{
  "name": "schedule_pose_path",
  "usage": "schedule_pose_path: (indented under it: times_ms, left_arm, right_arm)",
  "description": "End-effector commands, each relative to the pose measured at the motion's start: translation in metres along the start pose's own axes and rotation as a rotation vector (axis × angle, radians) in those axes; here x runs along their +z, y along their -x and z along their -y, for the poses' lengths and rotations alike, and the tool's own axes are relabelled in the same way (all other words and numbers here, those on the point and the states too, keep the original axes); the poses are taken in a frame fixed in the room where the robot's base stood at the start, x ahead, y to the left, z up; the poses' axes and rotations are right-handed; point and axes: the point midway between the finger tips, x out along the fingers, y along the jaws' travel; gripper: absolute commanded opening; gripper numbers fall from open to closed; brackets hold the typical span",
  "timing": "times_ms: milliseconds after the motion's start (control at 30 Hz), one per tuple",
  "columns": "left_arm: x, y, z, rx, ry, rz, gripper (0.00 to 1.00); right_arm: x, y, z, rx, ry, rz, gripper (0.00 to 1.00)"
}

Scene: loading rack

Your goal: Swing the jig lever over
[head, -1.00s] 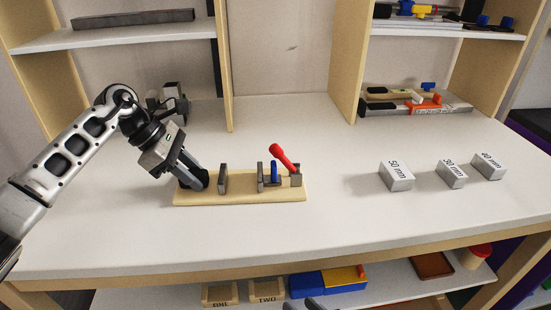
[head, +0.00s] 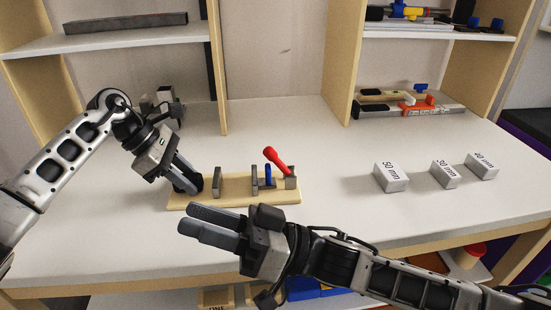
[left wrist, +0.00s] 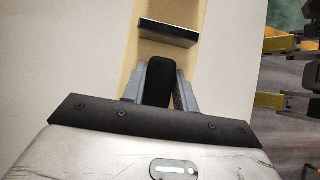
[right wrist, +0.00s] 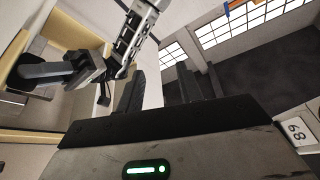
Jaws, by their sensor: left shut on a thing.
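The jig has a wooden base (head: 235,187) on the bench, with upright grey plates (head: 217,183) and a blue plate (head: 268,176). Its red lever (head: 276,159) stands at the right end, tilted up to the left. My left gripper (head: 189,187) is shut on the black block (left wrist: 160,85) at the jig's left end. The block also shows between the fingers in the head view, partly hidden. My right gripper (head: 186,219) is open and empty in front of the jig, its fingers pointing left. Its parted fingers also show in the right wrist view (right wrist: 160,75).
Three grey blocks, the 50 mm (head: 391,177), the 30 mm (head: 444,174) and another (head: 481,165), stand on the right of the bench. Shelves with tools (head: 410,103) are at the back. The bench between jig and blocks is clear.

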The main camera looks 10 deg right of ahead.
Motion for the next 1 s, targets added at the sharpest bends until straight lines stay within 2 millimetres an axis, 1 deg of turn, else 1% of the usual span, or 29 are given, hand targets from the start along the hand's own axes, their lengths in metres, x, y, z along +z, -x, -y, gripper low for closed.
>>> schedule_pose_path:
  times_ms: [33,67,100,167,200,267,300,433,500,567,600,633,667,700,767,800,867,900,967,1000]
  left_arm:
    - [0.000,0.000,0.000,0.001,-0.001,0.001,0.00]
    - [0.000,0.000,0.000,0.001,-0.001,0.001,0.00]
    - [0.000,0.000,0.000,0.001,-0.001,0.001,0.00]
    - [0.000,0.000,0.000,0.001,-0.001,0.001,0.00]
    - [0.000,0.000,0.000,0.001,-0.001,0.001,0.00]
    - [0.000,0.000,0.000,0.001,-0.001,0.001,0.00]
    - [0.000,0.000,0.000,0.001,-0.001,0.001,0.00]
    - [0.000,0.000,0.000,0.001,-0.001,0.001,0.00]
    - [0.000,0.000,0.000,0.001,-0.001,0.001,0.00]
    - [0.000,0.000,0.000,0.001,-0.001,0.001,0.00]
    - [0.001,0.000,0.000,0.001,-0.001,0.001,0.00]
    - [0.000,0.000,0.000,0.001,-0.001,0.001,0.00]
    - [0.000,0.000,0.000,0.001,-0.001,0.001,0.00]
    - [0.000,0.000,0.000,0.000,-0.001,0.001,0.00]
    - [0.000,0.000,0.000,0.000,-0.001,0.001,0.00]
    - [0.000,0.000,0.000,0.000,-0.001,0.001,0.00]
    - [0.000,0.000,0.000,0.000,-0.001,0.001,0.00]
    - [0.001,0.000,0.000,0.000,-0.001,0.001,0.00]
    - [0.000,0.000,0.000,0.000,-0.001,0.001,0.00]
    - [0.001,0.000,0.000,0.000,-0.001,0.001,0.00]
  right_arm:
    - [-0.022,0.000,-0.023,0.018,0.126,0.002,0.36]
    - [-0.034,0.000,-0.034,0.026,0.191,0.001,0.36]
    - [-0.051,0.001,-0.048,0.040,0.279,-0.001,0.36]
    - [-0.079,0.002,-0.068,0.061,0.410,-0.005,0.36]
    - [-0.100,0.003,-0.080,0.076,0.498,-0.010,0.36]
    - [-0.131,0.004,-0.095,0.097,0.625,-0.017,0.36]
    - [-0.151,0.006,-0.104,0.111,0.703,-0.023,0.36]
    - [-0.212,0.010,-0.121,0.153,0.921,-0.042,0.36]
    - [-0.243,0.013,-0.126,0.170,1.022,-0.049,0.36]
    - [-0.267,0.016,-0.128,0.179,1.104,-0.048,0.36]
    - [-0.284,0.019,-0.129,0.176,1.158,-0.039,0.36]
    - [-0.292,0.021,-0.129,0.164,1.189,-0.020,0.36]
    - [-0.296,0.023,-0.130,0.143,1.203,0.010,0.36]
    - [-0.291,0.027,-0.132,0.100,1.191,0.076,0.36]
    - [-0.274,0.036,-0.135,0.042,1.132,0.179,0.36]
    - [-0.262,0.043,-0.138,0.010,1.082,0.253,0.36]
    - [-0.243,0.058,-0.142,-0.023,0.996,0.371,0.36]
    - [-0.232,0.070,-0.146,-0.036,0.933,0.455,0.36]
    - [-0.215,0.092,-0.152,-0.041,0.829,0.585,0.36]
    - [-0.206,0.108,-0.155,-0.033,0.758,0.667,0.36]
